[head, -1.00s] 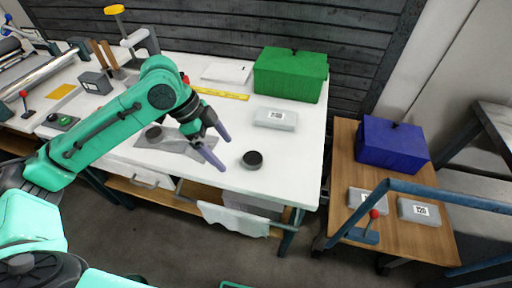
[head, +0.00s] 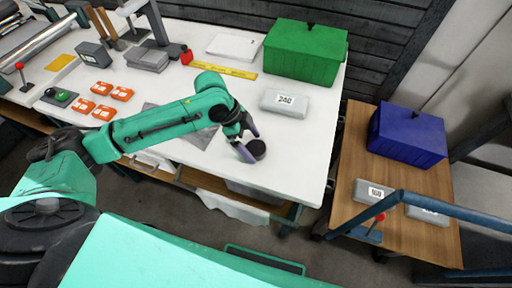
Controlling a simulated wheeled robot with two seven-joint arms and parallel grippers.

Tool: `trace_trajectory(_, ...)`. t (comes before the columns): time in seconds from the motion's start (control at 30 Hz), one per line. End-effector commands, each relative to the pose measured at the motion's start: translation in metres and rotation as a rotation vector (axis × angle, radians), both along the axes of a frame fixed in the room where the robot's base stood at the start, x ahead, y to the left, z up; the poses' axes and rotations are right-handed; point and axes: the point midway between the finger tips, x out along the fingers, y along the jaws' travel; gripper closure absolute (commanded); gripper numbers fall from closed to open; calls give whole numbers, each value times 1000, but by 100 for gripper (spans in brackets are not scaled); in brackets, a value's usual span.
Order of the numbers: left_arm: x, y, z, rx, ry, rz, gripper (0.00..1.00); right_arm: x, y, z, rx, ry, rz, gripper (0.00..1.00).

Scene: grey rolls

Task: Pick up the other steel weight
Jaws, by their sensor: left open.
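A dark round steel weight (head: 258,149) stands on the white bench top near its front edge, right of the grey mat. My left gripper (head: 253,147) is open at this weight, with one purple finger on its far side and the other on its near left side. I cannot tell whether the fingers touch it. The grey mat (head: 202,138) lies partly under my left arm, and the arm hides much of it. No second dark weight shows now. My right gripper is not in view.
A green box (head: 305,53) and a labelled grey block (head: 285,102) stand behind the weight. A yellow ruler (head: 224,70) and several orange packs (head: 122,93) lie farther left. A blue box (head: 406,136) stands on the wooden table at right. The bench right of the weight is clear.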

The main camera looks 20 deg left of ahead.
Motion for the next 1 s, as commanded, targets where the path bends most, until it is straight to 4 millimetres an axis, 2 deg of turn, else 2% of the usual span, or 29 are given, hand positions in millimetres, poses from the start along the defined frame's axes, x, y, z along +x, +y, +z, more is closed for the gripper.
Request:
trace_trajectory(0.1, 1, -5, -11, 0, 0, 0, 0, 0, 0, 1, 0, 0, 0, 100)
trace_trajectory(0.27, 1, -5, -12, 0, -1, -1, 0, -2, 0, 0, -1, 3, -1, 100)
trace_trajectory(0.3, 1, -5, -12, 0, -1, -1, 8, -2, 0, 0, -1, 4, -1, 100)
trace_trajectory(0.37, 1, -5, -11, 0, -1, 0, 31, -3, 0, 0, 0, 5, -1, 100)
trace_trajectory(0.4, 1, -5, -11, 0, -1, -1, 46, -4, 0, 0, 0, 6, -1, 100)
trace_trajectory(0.53, 1, -5, -11, 0, -1, -1, 96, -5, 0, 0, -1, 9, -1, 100)
trace_trajectory(0.57, 1, -5, -11, 0, -1, -1, 100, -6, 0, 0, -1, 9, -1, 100)
trace_trajectory(0.87, 2, -5, -8, -2, -5, 0, 100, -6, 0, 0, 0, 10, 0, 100)
trace_trajectory(1.0, 3, -6, 3, -4, -7, 1, 100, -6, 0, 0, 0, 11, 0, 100)
